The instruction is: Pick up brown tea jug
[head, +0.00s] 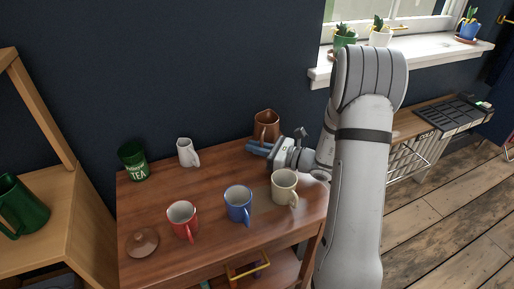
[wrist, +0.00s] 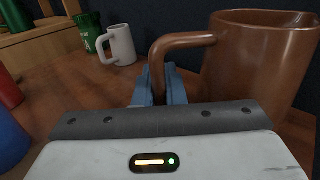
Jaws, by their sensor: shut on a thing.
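The brown tea jug (head: 266,123) stands upright at the back right of the wooden table (head: 155,205), near the dark wall. In the wrist view the jug (wrist: 262,65) fills the right side, with its handle (wrist: 180,42) pointing left. My gripper (wrist: 160,82) has its blue fingertips around the lower part of the handle and is shut on it. In the head view my gripper (head: 260,148) reaches in from the right, just in front of the jug. The jug's base is hidden behind the gripper in the wrist view.
A cream mug (head: 284,187) stands close in front of my gripper. A blue mug (head: 238,204), a red mug (head: 182,220) and a brown lid (head: 142,242) are along the front. A white jug (head: 187,152) and a green tea tin (head: 133,162) are at the back left.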

